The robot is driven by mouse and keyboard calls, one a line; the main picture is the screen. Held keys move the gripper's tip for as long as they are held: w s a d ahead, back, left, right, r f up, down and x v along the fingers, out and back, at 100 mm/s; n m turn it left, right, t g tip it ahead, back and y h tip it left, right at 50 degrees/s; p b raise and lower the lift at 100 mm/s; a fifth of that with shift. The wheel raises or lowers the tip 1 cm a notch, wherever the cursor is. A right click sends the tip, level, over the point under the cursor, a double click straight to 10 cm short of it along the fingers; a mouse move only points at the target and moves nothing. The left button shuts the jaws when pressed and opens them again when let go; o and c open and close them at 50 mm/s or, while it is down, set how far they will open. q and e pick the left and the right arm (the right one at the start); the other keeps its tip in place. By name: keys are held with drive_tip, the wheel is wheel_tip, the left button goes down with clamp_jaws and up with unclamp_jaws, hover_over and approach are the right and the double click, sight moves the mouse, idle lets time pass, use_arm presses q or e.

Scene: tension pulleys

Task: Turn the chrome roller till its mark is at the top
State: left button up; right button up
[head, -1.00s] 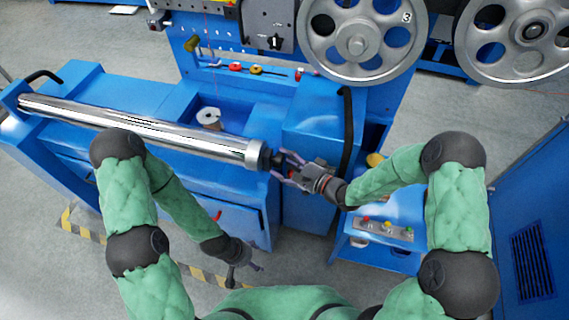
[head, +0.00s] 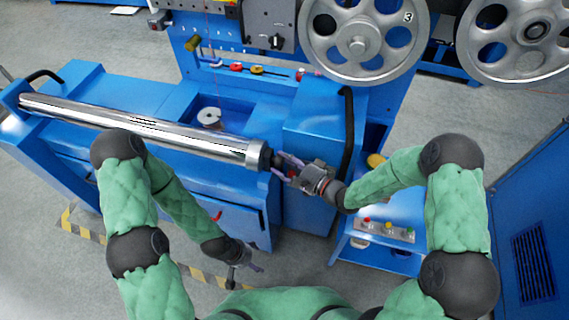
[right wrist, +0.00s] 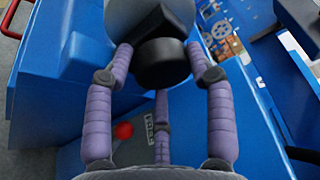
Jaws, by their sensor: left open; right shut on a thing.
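The chrome roller (head: 135,125) lies across the blue machine, running from the far left to the right. Its dark end shaft (head: 268,158) points to the right. My right gripper (head: 283,168) is shut on this end shaft. In the right wrist view, its purple jointed fingers stand around the black shaft end (right wrist: 164,62), with the grey roller end behind it. I cannot make out a mark on the roller in either view. My left gripper (head: 243,268) is open and empty, low in front of the machine, apart from the roller.
Two large grey wheels (head: 358,44) stand behind on the right. A black curved handle (head: 347,135) rises just right of my right gripper. A blue stand with coloured buttons (head: 388,229) is at the lower right. A spool (head: 210,117) sits in a recess behind the roller.

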drive_tip(key=n, duration=0.1)
drive_tip(key=n+b, duration=0.1)
drive_tip(key=w+n+t+y+b, duration=0.1)
drive_tip(key=shift+d+r, duration=0.15)
drive_tip(key=shift+d, duration=0.15)
drive_tip(key=shift+r+n+y+b, duration=0.1)
drive_tip(key=shift+n+y+b, duration=0.3)
drive_tip(key=shift+n, duration=0.7)
drive_tip(key=shift+t, duration=0.3)
drive_tip(key=o, duration=1.1)
drive_tip(key=shift+c, duration=0.2)
drive_tip(key=shift+s, duration=0.1)
drive_tip(key=shift+s+a+f, duration=0.1)
drive_tip(key=shift+s+f, duration=0.05)
drive_tip(key=shift+f, duration=0.05)
drive_tip(key=shift+s, duration=0.1)
drive_tip(key=v, duration=1.2)
